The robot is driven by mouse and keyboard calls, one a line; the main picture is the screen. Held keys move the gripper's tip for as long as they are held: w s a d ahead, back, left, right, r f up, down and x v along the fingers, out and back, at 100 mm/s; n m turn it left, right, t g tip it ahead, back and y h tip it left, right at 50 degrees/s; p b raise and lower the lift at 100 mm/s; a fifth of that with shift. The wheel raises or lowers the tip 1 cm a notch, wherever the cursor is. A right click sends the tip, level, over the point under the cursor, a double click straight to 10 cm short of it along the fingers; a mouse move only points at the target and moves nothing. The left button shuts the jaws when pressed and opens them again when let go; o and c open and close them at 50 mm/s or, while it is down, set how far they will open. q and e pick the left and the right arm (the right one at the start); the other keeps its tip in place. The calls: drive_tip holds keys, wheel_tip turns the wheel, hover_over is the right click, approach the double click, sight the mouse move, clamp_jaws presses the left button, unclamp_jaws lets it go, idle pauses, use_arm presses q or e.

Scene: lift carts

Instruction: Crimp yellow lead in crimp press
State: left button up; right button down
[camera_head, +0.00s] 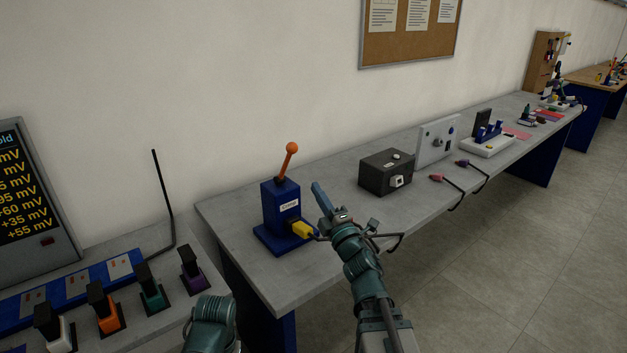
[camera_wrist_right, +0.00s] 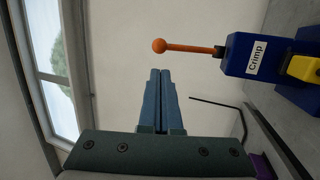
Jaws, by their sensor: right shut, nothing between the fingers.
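The blue crimp press (camera_head: 281,204) stands on the grey bench, with a "Crimp" label on its front. Its lever with an orange ball knob (camera_head: 291,148) points up, leaning slightly right. The yellow lead's plug (camera_head: 302,229) sits at the front opening of the press, and its dark cable trails right behind my arm. The press (camera_wrist_right: 248,55) and yellow plug (camera_wrist_right: 304,68) also show in the right wrist view. My right gripper (camera_head: 319,190) is shut and empty, right of the press and apart from the lever. In the wrist view its fingers (camera_wrist_right: 160,75) are together. My left gripper is not visible.
A black box (camera_head: 386,173), a white panel (camera_head: 438,141) and pink and purple leads (camera_head: 437,178) are farther right along the bench (camera_head: 330,215). A stand with coloured clips (camera_head: 108,305) and a voltage display (camera_head: 35,200) are at the left.

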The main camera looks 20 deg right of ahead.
sight(294, 152)
use_arm(q)
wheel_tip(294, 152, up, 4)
drive_tip(key=p, duration=0.3)
drive_tip(key=shift+p, duration=0.3)
use_arm(e)
drive_tip(key=x, duration=1.2)
drive_tip(key=shift+w+a+r, duration=0.1)
drive_tip(key=shift+w, duration=0.2)
